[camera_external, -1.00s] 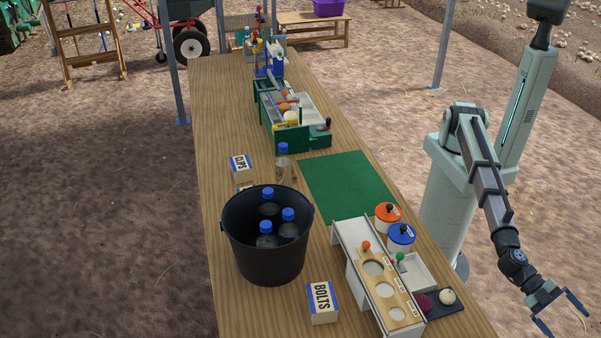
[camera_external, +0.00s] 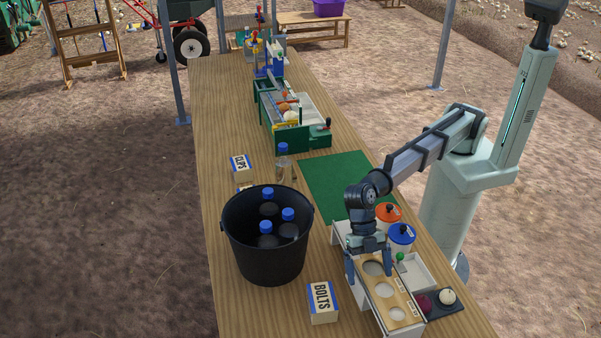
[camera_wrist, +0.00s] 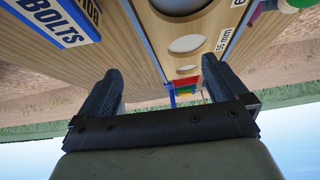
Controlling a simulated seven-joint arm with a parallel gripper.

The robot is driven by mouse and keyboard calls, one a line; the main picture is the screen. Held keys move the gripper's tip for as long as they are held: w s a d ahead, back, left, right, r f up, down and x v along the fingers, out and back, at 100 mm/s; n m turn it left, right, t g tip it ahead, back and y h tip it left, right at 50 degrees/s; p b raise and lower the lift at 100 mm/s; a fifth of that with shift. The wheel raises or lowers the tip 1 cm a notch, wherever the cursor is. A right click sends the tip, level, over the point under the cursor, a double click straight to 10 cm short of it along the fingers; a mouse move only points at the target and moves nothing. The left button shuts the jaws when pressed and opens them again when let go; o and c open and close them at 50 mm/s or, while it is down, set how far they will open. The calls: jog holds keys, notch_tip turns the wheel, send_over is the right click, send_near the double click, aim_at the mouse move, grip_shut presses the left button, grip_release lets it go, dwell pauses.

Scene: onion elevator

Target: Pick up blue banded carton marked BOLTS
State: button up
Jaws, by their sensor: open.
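The carton marked BOLTS (camera_external: 323,303) stands on the wooden table near its front end, white on top with a blue band and black lettering. In the wrist view, part of the carton (camera_wrist: 62,22) shows at the upper left, cut off by the frame edge. My gripper (camera_external: 373,275) is above the white sizing stand, to the right of the carton and apart from it. In the wrist view my gripper (camera_wrist: 162,88) has its two dark fingers spread with nothing between them.
A black bucket (camera_external: 262,252) with blue-capped bottles stands left of the carton. The sizing stand (camera_external: 352,270) with round holes is close on the right. A carton marked CLIPS (camera_external: 241,167) is farther back. Orange-lidded (camera_external: 388,213) and blue-lidded (camera_external: 401,236) jars stand beside the stand.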

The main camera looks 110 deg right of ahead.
aim_at(322, 296)
jog(key=w+d+h, duration=0.2)
jog(key=w+d, duration=0.4)
jog(key=w, duration=0.6)
jog(key=shift+m+h, duration=0.3)
jog(key=shift+m, duration=0.1)
jog(key=x, duration=0.7)
jog(key=shift+w+a+f, duration=0.15)
jog(key=shift+f, duration=0.15)
jog(key=shift+x, duration=2.85)
jog(key=shift+f, duration=0.25)
jog(key=c, duration=1.1)
